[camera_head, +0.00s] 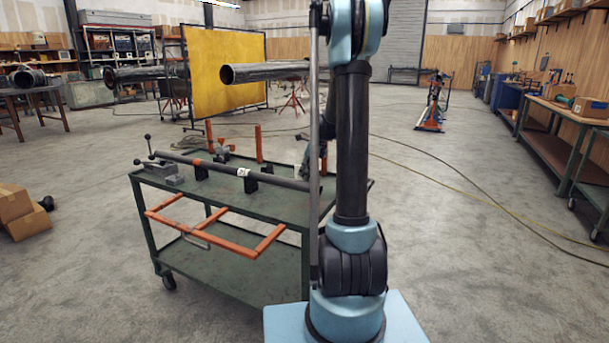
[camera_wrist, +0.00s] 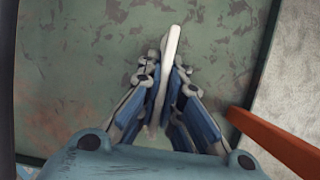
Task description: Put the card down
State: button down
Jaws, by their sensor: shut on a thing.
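My gripper (camera_wrist: 166,80) is shut on the card (camera_wrist: 172,42) in the wrist view. The card shows nearly edge-on as a thin white strip and sticks out beyond the fingertips. Below it is the worn green top of the cart (camera_wrist: 90,60); I cannot tell whether the card touches it. In the head view the cart (camera_head: 219,201) stands left of my arm. My arm hides much of the gripper there, and I cannot make out the card.
A dark pipe (camera_head: 228,172) lies on black supports across the cart, beside a grey vise (camera_head: 172,171). Orange bars (camera_head: 228,247) stick out at its front; an orange bar (camera_wrist: 275,140) shows at right in the wrist view.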

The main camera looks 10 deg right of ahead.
jog(key=c, duration=1.8)
grip_release()
jog(key=v, duration=1.1)
jog(key=shift+d+r, duration=0.15)
jog(key=shift+r, duration=0.15)
jog(key=shift+s+r, duration=0.15)
jog(key=shift+s, duration=0.1)
jog(key=s+a+n, duration=0.3)
jog(key=s+n, duration=0.4)
jog(key=s, duration=0.6)
jog(key=shift+s+a+f+n+h, duration=0.15)
jog(key=shift+s+f+n+h, duration=0.45)
jog(key=shift+s+f+n, duration=3.1)
jog(key=shift+s+a+f+n+h, duration=0.1)
jog(key=shift+s+f+n+h, duration=0.55)
jog(key=shift+s+n, duration=3.45)
jog(key=shift+s+a+f+n+h, duration=0.15)
jog(key=shift+s+f+n+h, duration=1.05)
jog(key=shift+s, duration=5.1)
